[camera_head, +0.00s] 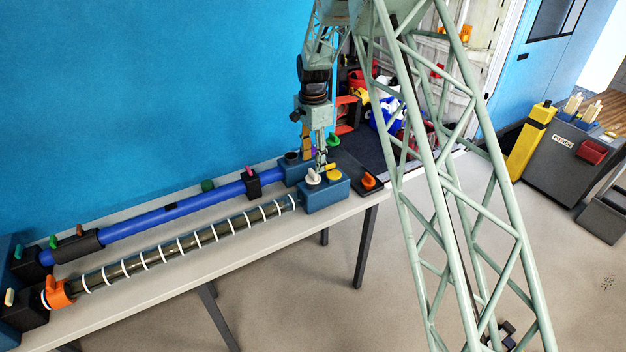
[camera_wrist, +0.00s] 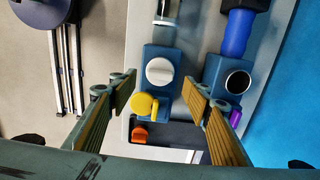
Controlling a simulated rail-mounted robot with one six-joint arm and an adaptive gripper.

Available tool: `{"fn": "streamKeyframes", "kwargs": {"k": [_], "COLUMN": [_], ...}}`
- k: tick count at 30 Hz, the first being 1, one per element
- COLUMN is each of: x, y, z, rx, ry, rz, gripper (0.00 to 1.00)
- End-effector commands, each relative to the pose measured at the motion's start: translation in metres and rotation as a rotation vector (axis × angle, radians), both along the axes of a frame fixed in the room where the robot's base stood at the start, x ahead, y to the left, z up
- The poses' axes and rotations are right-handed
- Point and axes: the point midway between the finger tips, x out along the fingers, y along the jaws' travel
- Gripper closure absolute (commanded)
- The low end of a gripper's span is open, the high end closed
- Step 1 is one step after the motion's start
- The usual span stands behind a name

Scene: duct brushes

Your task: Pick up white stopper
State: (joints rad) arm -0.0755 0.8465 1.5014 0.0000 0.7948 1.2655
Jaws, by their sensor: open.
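The white stopper (camera_head: 313,177) is a round cap with a raised grip. It sits on top of the blue block (camera_head: 327,196) at the right end of the ringed tube. In the wrist view the white stopper (camera_wrist: 159,71) shows between and slightly beyond my fingertips. My gripper (camera_head: 321,160) points down above the block. In the wrist view my gripper (camera_wrist: 160,92) is open and empty, with ribbed fingers either side of the block. The fingers look apart from the stopper; the exact height above it is hard to tell.
A yellow stopper (camera_wrist: 144,105) sits close beside the white one on the same block. An orange stopper (camera_wrist: 140,135) lies on the dark tray. A second blue block with an open hole (camera_wrist: 237,83) and a purple piece (camera_wrist: 236,115) stand near the right finger.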

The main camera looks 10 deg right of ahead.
Motion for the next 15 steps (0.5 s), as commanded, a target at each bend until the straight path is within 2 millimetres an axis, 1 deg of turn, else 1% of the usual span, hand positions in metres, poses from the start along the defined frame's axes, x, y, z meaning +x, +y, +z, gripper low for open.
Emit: {"fn": "streamKeyframes", "kwargs": {"k": [4, 15], "x": [0.0003, 0.0003], "y": [0.0, 0.0], "z": [-0.0054, -0.0064], "rx": [0.0, 0.0], "ry": [-0.001, -0.001], "rz": [0.0, 0.0], "gripper": [0.56, 0.56]}}
